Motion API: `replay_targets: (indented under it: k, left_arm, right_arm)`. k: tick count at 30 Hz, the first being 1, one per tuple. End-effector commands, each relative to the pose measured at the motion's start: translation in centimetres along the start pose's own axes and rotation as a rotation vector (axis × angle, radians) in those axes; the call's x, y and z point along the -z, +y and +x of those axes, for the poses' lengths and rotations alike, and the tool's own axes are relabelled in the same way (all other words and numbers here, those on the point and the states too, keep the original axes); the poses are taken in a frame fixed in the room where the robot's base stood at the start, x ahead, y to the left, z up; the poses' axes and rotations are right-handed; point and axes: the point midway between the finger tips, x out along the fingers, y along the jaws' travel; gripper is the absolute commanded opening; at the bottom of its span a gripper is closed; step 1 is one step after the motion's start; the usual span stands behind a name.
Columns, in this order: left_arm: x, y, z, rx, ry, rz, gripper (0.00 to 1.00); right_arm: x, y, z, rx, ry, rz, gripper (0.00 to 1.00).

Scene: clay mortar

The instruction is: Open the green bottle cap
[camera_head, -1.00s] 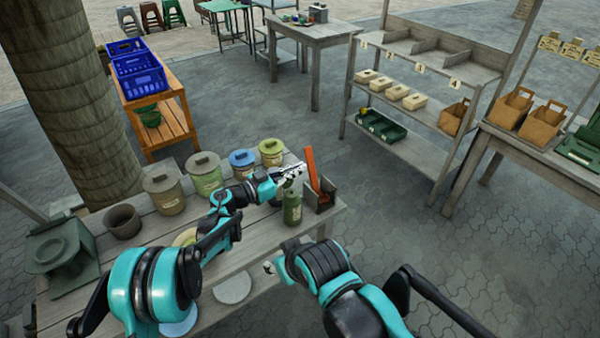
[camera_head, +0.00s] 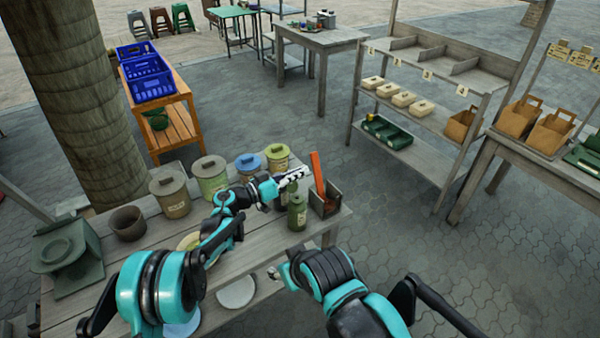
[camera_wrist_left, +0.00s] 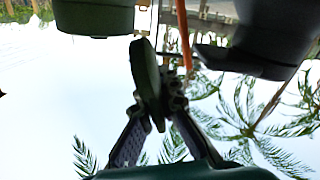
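The green bottle (camera_head: 297,214) stands upright near the right end of the wooden table. My left gripper (camera_head: 297,176) is just above and behind its top. In the left wrist view, which is upside down, my left fingers (camera_wrist_left: 165,98) close around a thin dark green disc (camera_wrist_left: 146,75), apparently the cap, seen nearly edge-on and clear of other things. A green cylinder (camera_wrist_left: 95,15) in the same view is probably the top of the bottle. My right gripper (camera_head: 276,271) is low in front of the table, and its fingers are too small and hidden to read.
A dark holder (camera_head: 326,203) with an orange stick (camera_head: 317,172) is right of the bottle. A brown pot (camera_head: 127,223) stands at left.

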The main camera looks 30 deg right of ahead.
Motion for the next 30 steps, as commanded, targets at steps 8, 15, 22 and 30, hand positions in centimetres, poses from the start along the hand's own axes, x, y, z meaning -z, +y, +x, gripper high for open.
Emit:
replay_targets:
  k: [8,15,22,30]
  left_arm:
    - [-0.2,0.0,0.0,-0.001,-0.003,0.002,0.15]
    - [-0.1,0.0,-0.1,0.000,-0.001,0.002,0.15]
    - [0.0,-0.1,-3.4,0.003,0.000,0.002,0.15]
    - [-0.1,-0.1,-9.2,0.002,-0.001,0.002,0.15]
  right_arm:
    - [0.0,0.0,0.0,0.000,0.000,0.000,0.47]
    - [0.0,0.0,0.0,0.000,0.000,0.000,0.47]
    - [0.0,0.0,0.0,0.000,0.000,0.000,0.47]
    - [0.0,0.0,0.0,0.000,0.000,0.000,0.47]
